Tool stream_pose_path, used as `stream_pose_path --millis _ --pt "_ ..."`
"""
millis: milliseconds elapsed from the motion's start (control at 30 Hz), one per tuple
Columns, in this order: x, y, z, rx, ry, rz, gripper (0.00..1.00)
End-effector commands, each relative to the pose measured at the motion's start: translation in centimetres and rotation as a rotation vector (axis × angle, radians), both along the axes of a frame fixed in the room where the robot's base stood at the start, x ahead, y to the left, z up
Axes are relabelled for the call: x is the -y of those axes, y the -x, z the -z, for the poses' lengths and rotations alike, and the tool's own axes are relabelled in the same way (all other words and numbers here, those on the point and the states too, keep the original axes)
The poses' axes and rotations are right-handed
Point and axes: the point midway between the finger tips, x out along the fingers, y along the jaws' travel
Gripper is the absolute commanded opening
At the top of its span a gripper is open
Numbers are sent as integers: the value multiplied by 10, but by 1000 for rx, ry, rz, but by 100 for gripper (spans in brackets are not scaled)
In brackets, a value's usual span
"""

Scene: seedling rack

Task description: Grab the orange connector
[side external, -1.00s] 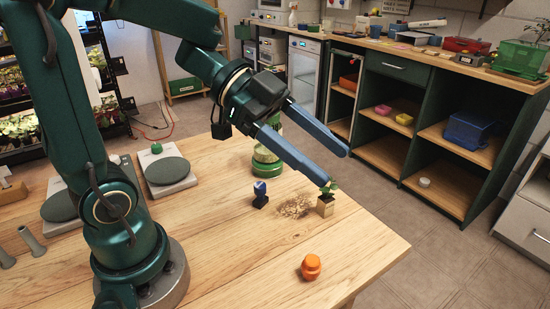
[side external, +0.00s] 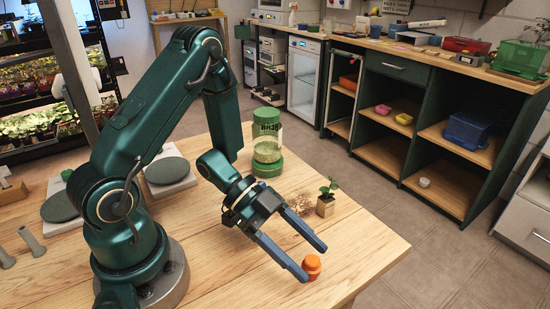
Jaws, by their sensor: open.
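The orange connector (side external: 312,266) stands on the wooden table near its front right edge. My gripper (side external: 314,262) is open, with its two long blue fingers reaching down toward the connector. In this view the near finger's tip is just left of the connector and the far finger's tip is above and behind it. I cannot tell whether either finger touches it. Nothing is held between the fingers.
A small potted seedling (side external: 326,205) stands behind the gripper. A green-lidded jar (side external: 267,145) stands further back. Scales with round grey plates (side external: 168,170) are at the left. The table's right part (side external: 370,245) is clear.

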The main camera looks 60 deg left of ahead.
Motion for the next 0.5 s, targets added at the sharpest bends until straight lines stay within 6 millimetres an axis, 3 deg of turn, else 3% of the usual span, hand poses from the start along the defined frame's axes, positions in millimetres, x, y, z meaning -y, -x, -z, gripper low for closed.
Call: stream_pose_path --millis 500 --pt "39 -16 24 1 -1 4 69"
